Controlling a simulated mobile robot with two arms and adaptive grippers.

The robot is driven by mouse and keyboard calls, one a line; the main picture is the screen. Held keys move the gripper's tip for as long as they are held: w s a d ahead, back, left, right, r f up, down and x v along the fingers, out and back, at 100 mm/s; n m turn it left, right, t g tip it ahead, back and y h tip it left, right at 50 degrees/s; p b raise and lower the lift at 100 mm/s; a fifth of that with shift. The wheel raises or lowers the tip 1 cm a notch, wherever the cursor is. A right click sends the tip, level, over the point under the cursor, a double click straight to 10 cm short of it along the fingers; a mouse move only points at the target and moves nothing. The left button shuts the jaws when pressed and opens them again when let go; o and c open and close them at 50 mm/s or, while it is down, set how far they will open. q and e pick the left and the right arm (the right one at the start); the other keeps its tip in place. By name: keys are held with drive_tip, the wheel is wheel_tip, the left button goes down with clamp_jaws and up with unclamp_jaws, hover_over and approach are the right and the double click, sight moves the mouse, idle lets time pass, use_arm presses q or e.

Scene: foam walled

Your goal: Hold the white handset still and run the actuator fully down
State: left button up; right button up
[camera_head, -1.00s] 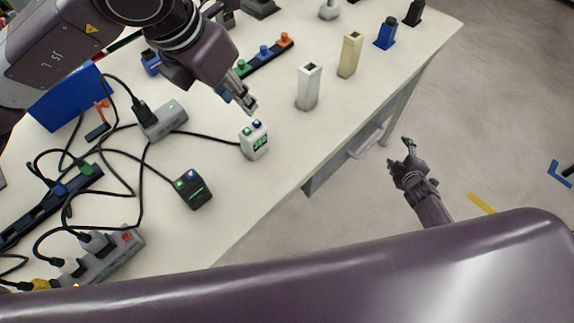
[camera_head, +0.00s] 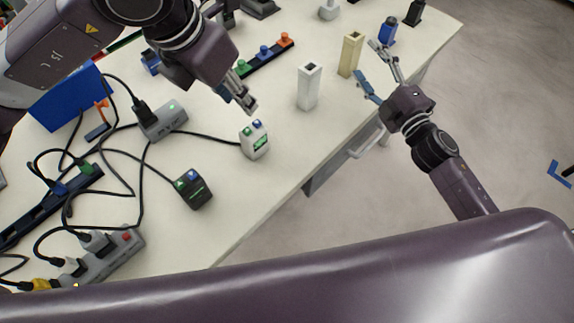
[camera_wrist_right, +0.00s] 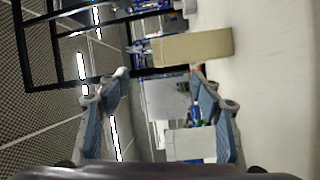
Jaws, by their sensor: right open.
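The white handset (camera_head: 255,140), with a green and a blue button on top and a green display, stands on the table near its front edge. A black cable joins it to a grey box (camera_head: 163,121). My left gripper (camera_head: 240,100) hangs above and behind the handset, apart from it; its finger gap is unclear. My right gripper (camera_head: 365,58) is open and empty near the beige post (camera_head: 350,54), and its fingers also show in the right wrist view (camera_wrist_right: 158,70). I cannot tell which thing is the actuator.
A black handset (camera_head: 193,188) stands left of the white one. A white post (camera_head: 309,87) stands between the handset and the beige post, which also shows in the right wrist view (camera_wrist_right: 195,46). Cables and a grey power strip (camera_head: 110,259) crowd the left side.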

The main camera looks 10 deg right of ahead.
sight(261, 146)
drive_tip(key=s+a+f+m+y, duration=0.1)
drive_tip(key=s+a+f, duration=0.1)
drive_tip(key=s+a, duration=0.1)
drive_tip(key=s+a+f+m+g+y, duration=0.1)
drive_tip(key=s+a+f+m, duration=0.1)
drive_tip(key=a, duration=0.3)
drive_tip(key=s+a+f+m+g+y, duration=0.1)
drive_tip(key=s+a+f, duration=0.1)
drive_tip(key=s+a, duration=0.2)
drive_tip(key=shift+a+y, duration=0.1)
drive_tip(key=shift+y, duration=0.2)
drive_tip(key=s+a+m+y, duration=0.1)
drive_tip(key=s+a+m, duration=0.1)
drive_tip(key=s+a, duration=0.1)
drive_tip(key=s+a+f+m+g+y, duration=0.1)
drive_tip(key=s+a+m, duration=0.1)
drive_tip(key=s+a, duration=0.2)
drive_tip(key=s+a+m, duration=0.2)
drive_tip(key=s+a, duration=0.1)
drive_tip(key=shift+s+a+f+m+g+y, duration=0.15)
drive_tip(key=shift+s+a+m+g+y, duration=0.15)
drive_tip(key=shift+s+y, duration=0.1)
drive_tip(key=shift+s+a, duration=0.2)
drive_tip(key=shift+a, duration=0.05)
drive_tip(key=shift+x, duration=3.8)
drive_tip(key=shift+c, duration=0.4)
